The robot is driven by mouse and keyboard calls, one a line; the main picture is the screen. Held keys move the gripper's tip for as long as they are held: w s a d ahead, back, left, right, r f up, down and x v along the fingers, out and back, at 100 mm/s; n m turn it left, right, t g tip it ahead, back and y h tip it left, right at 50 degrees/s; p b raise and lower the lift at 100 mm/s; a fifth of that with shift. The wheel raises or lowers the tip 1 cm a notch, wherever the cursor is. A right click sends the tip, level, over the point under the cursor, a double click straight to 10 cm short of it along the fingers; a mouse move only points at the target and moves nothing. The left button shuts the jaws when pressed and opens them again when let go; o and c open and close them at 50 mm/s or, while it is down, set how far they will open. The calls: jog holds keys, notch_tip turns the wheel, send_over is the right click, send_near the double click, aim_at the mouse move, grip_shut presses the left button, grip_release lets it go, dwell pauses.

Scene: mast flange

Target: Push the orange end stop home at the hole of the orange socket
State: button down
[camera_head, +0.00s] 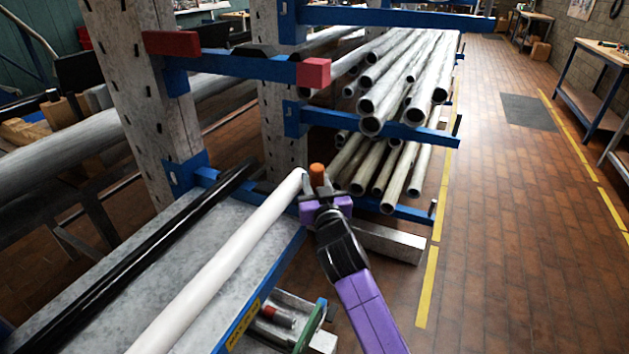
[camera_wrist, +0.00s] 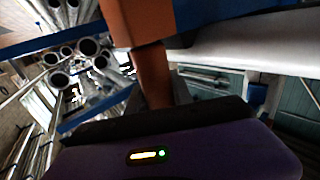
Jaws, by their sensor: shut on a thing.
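The orange end stop (camera_head: 317,174) is a round peg. It stands roughly upright in the fingers of my purple gripper (camera_head: 318,194), and its top shows above them. In the wrist view its orange-brown shaft (camera_wrist: 153,75) runs from the dark finger edge to the orange socket (camera_wrist: 150,20), a large block beside a blue beam. The shaft meets the block's edge there. The hole is hidden, so I cannot tell how far the shaft is in.
A white pipe (camera_head: 225,265) lies on the rack beside my gripper, its end close to the end stop. A black pipe (camera_head: 135,255) lies farther left. Steel pipes (camera_head: 400,80) rest on blue arms behind. The floor (camera_head: 500,220) at right is clear.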

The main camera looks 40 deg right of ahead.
jog(key=shift+f, duration=0.15)
jog(key=c, duration=1)
grip_release()
jog(key=shift+c, duration=0.2)
jog(key=v, duration=0.7)
jog(key=shift+s+a+b, duration=0.2)
jog(key=shift+s+b, duration=0.15)
jog(key=shift+b, duration=0.1)
